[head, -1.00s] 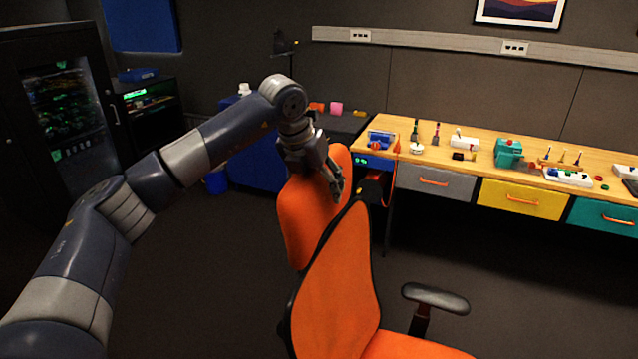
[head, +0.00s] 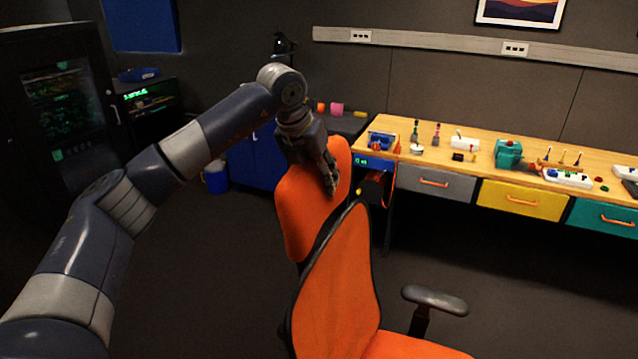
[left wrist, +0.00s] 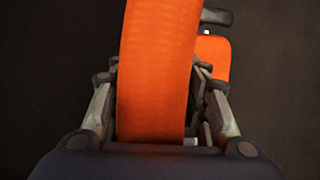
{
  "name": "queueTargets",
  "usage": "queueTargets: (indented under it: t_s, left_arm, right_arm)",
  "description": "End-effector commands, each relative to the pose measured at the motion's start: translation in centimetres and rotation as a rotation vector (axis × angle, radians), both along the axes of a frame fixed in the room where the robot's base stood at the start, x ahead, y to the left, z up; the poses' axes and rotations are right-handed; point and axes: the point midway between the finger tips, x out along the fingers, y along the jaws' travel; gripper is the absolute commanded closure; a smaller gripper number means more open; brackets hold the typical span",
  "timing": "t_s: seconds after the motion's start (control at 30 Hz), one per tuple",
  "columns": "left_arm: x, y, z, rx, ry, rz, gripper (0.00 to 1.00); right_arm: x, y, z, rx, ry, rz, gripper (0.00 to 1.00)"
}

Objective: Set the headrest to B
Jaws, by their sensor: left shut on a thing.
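The orange headrest (head: 300,215) stands above the orange backrest (head: 340,285) of the office chair in the head view. It is tilted, with its upper right part behind my left gripper (head: 330,185). In the left wrist view the headrest (left wrist: 158,65) runs between the two fingers of the left gripper (left wrist: 155,95), which are shut on it from both sides. The fingertips are partly hidden behind the headrest there. No mark reading B can be made out on the chair. My right gripper is not in view.
The chair's armrest (head: 435,298) and orange seat (head: 410,346) are at the lower right. A workbench (head: 400,160) with drawers and several small items stands behind. A dark cabinet (head: 60,120) is at the left. The floor between is clear.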

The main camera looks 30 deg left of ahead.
Motion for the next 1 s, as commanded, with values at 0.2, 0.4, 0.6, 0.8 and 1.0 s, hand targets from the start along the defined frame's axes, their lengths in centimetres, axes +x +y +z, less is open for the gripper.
queueTargets:
  t_s: [0.2,0.4,0.6,0.8,1.0]
  left_arm:
    - [0.2,0.0,0.5,-0.002,-0.016,0.002,0.38]
    - [0.2,0.0,0.3,-0.002,-0.011,0.001,0.38]
    - [0.0,0.0,0.6,-0.002,-0.009,0.001,0.38]
    - [-1.2,0.3,3.5,-0.002,-0.013,0.0,0.38]
    - [-2.9,0.8,7.5,-0.003,-0.014,0.002,0.38]
  right_arm:
    - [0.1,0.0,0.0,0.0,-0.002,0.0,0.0]
    - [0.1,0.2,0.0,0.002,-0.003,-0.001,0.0]
    - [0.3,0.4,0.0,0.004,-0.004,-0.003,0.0]
    - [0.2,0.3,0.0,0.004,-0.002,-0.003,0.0]
    - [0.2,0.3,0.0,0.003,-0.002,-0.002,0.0]
